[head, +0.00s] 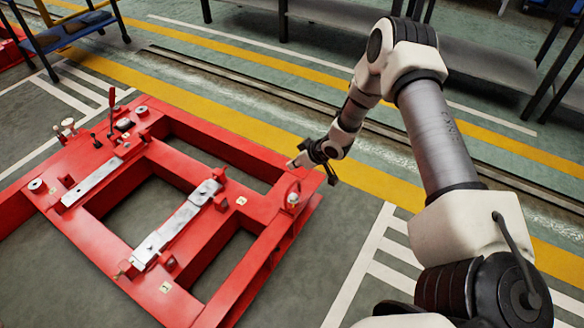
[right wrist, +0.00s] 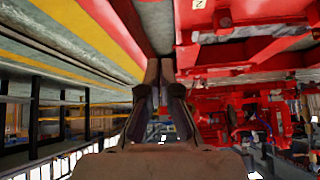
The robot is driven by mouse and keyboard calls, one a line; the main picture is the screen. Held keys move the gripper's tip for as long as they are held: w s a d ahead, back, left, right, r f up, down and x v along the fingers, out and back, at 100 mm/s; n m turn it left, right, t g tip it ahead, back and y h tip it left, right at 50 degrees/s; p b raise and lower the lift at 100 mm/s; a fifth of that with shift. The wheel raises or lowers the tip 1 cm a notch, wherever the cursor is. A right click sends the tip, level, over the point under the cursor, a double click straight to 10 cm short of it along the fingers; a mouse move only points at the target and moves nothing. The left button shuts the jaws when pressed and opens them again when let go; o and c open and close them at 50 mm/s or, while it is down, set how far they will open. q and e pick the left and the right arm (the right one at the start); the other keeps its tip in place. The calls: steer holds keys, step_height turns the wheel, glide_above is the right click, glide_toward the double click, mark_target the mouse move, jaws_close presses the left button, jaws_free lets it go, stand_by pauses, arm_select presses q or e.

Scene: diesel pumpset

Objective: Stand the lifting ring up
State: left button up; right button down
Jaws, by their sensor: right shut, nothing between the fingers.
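The red pumpset base frame (head: 255,262) lies on the floor at the left in the head view. A small metal fitting with a thin loop (head: 293,198) sits on its right-hand beam and looks like the lifting ring; it is too small to tell surely whether the ring is up or tilted. My right gripper (head: 294,163) is shut and empty just beyond the fitting, over the frame's far right corner, apart from the fitting. In the right wrist view the fingers (right wrist: 160,72) are together beside red metalwork. The ring cannot be made out there. My left gripper is not in view.
Two metal rails (head: 178,222) and a red lever (head: 111,105) stand on the frame. Small fittings (head: 68,125) sit at its far left corner. Open floor with yellow lines (head: 385,185) lies right of the frame. Grey benches (head: 335,12) stand behind.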

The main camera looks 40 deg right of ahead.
steer(key=f+b, duration=0.1)
steer(key=f, duration=0.1)
steer(key=w+f+b, duration=0.1)
steer(key=f+b, duration=0.1)
steer(key=f, duration=0.1)
steer(key=f+b, duration=0.2)
steer(key=f, duration=0.1)
steer(key=shift+w+a, duration=0.15)
steer(key=shift+a, duration=0.2)
